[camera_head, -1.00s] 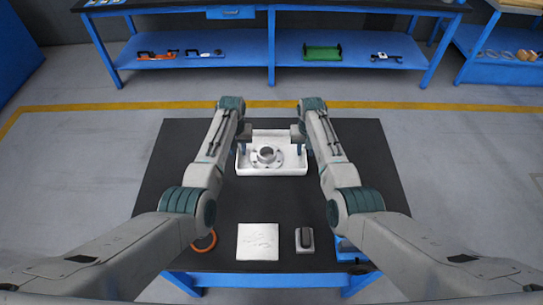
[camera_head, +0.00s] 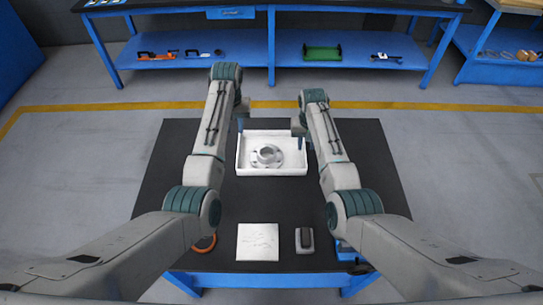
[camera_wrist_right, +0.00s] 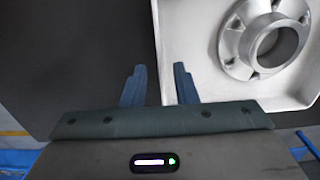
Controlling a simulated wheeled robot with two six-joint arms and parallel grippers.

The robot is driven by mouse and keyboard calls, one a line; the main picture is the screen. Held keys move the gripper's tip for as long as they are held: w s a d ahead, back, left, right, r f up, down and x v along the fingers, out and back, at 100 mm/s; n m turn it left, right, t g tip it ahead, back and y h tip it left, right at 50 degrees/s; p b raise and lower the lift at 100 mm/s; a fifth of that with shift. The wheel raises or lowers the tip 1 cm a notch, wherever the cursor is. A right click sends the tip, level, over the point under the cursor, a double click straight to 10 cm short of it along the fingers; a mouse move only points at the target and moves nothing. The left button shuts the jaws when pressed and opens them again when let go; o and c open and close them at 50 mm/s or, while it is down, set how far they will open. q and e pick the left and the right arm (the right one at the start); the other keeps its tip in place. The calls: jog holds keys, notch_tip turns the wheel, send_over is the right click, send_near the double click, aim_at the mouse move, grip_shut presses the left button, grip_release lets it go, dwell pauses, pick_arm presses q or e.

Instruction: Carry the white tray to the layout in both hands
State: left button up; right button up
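The white tray (camera_head: 272,172) sits on the dark table top, with a grey flanged shell (camera_head: 267,156) inside it; both show in the right wrist view, the tray wall (camera_wrist_right: 168,60) and the shell (camera_wrist_right: 265,40). My right gripper (camera_head: 300,128) is at the tray's right wall. In its wrist view its two blue fingers (camera_wrist_right: 159,86) are apart, one on each side of the wall. My left gripper (camera_head: 241,124) is above the tray's back left corner, apart from it; its finger gap is too small to tell. A white square sheet with faint lines (camera_head: 258,242) lies at the front.
A small grey block with a dark top (camera_head: 304,240) lies right of the sheet. An orange ring (camera_head: 205,244) and a blue item (camera_head: 345,249) are partly hidden by my arms. The black table (camera_head: 160,170) is clear left of the tray. A blue shelf bench (camera_head: 270,50) stands behind.

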notch_tip(320, 180, up, 9)
jog(key=shift+f, duration=0.2)
jog(key=shift+f, duration=0.1)
dwell(0.5)
